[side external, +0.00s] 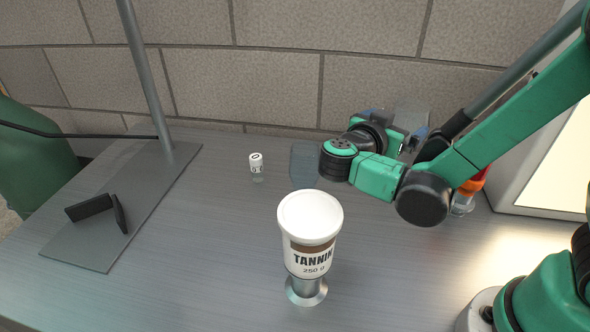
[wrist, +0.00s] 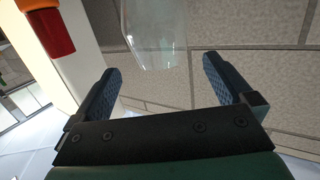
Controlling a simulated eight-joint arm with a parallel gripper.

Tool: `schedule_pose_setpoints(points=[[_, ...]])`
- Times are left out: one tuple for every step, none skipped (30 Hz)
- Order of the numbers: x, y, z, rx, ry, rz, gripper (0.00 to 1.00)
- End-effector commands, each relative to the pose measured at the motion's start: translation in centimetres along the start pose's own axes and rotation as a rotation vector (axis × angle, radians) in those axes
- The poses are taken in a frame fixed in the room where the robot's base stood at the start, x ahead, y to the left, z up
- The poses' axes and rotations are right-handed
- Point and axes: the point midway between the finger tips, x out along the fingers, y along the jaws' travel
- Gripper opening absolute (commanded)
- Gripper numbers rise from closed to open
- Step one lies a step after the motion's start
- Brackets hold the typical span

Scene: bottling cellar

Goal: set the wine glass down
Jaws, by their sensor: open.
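The wine glass (wrist: 155,35) shows in the wrist view as a clear bowl at the top middle. It lies beyond the fingertips, between their lines, and the rest of it is cut off by the frame. In the side view a pale see-through shape (side external: 411,112) by the fingers seems to be the same glass; its foot is hidden behind my arm. My gripper (wrist: 162,70) is open, with a wide gap between its two blue pads. In the side view my gripper (side external: 394,125) points towards the wall, partly hidden by my wrist. I see no finger touching the glass.
A tannin tub (side external: 309,218) sits on a metal stand at the front middle. A small white-capped vial (side external: 257,166) stands behind it. An orange-red-topped object (side external: 473,184) is beside a lit white box (side external: 550,150). A grey plate (side external: 125,215) with a post is left.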

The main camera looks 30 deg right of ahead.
Motion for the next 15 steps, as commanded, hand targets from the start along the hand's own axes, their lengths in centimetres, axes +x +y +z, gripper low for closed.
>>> schedule_pose_setpoints(points=[[-1.1,-0.1,0.0,-0.001,0.000,-0.007,1.00],[-1.7,-0.1,0.0,0.000,0.000,-0.006,1.00],[-2.4,0.0,0.0,0.000,0.000,-0.004,1.00],[-2.8,-0.1,0.0,0.000,0.000,-0.005,1.00],[-3.2,-0.1,0.0,0.000,0.000,-0.003,1.00],[-3.7,-0.1,0.0,0.000,0.000,-0.003,1.00],[-3.9,0.0,0.0,0.000,0.000,-0.002,1.00],[-4.1,0.0,0.0,-0.002,-0.001,-0.002,1.00],[-4.3,0.0,0.0,-0.010,-0.008,-0.002,1.00],[-4.3,0.0,0.0,-0.023,-0.018,-0.003,1.00],[-4.2,0.0,0.0,-0.044,-0.033,-0.006,1.00],[-3.9,0.1,0.1,-0.086,-0.066,-0.012,1.00],[-3.5,0.1,0.1,-0.128,-0.099,-0.021,1.00],[-3.2,0.1,0.2,-0.180,-0.140,-0.035,1.00],[-2.6,0.3,0.4,-0.264,-0.211,-0.062,1.00]])
